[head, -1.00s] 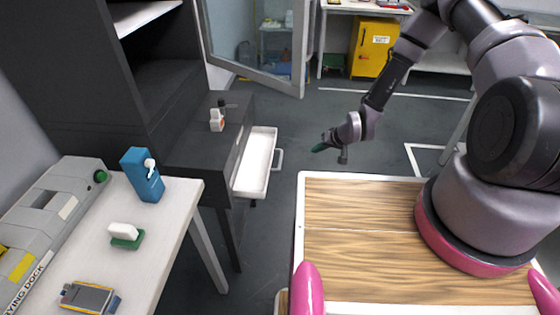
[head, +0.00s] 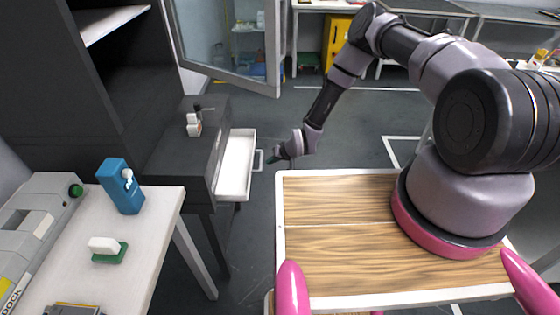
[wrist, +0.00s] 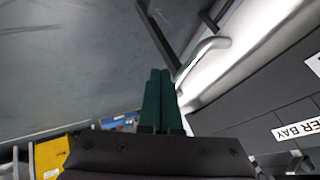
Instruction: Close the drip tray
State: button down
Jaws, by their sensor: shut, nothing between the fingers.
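The drip tray (head: 236,165) is a white drawer pulled out of the dark cabinet, with a loop handle (head: 258,160) on its front. My gripper (head: 275,157) is just right of the handle in the head view, its fingers pointing toward the tray. In the wrist view the green fingers (wrist: 161,98) are together with nothing between them. The handle (wrist: 205,52) lies just beyond and to the right of the fingertips there, in front of the white tray front (wrist: 240,40). Whether the fingertips touch the handle cannot be told.
The dark cabinet (head: 190,160) carries a small white bottle (head: 193,124) on top. A white table (head: 150,225) at left holds a blue dispenser (head: 120,185) and a green-based white block (head: 105,248). An open glass door (head: 225,45) hangs behind.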

jog(key=shift+a+r, duration=0.1)
jog(key=shift+a, duration=0.4)
send_near(229, 163)
jog(key=x, duration=0.5)
jog(key=shift+w+d+f, duration=0.1)
jog(key=shift+w+f, duration=0.2)
jog(key=shift+a+r, duration=0.1)
jog(key=shift+a, duration=0.15)
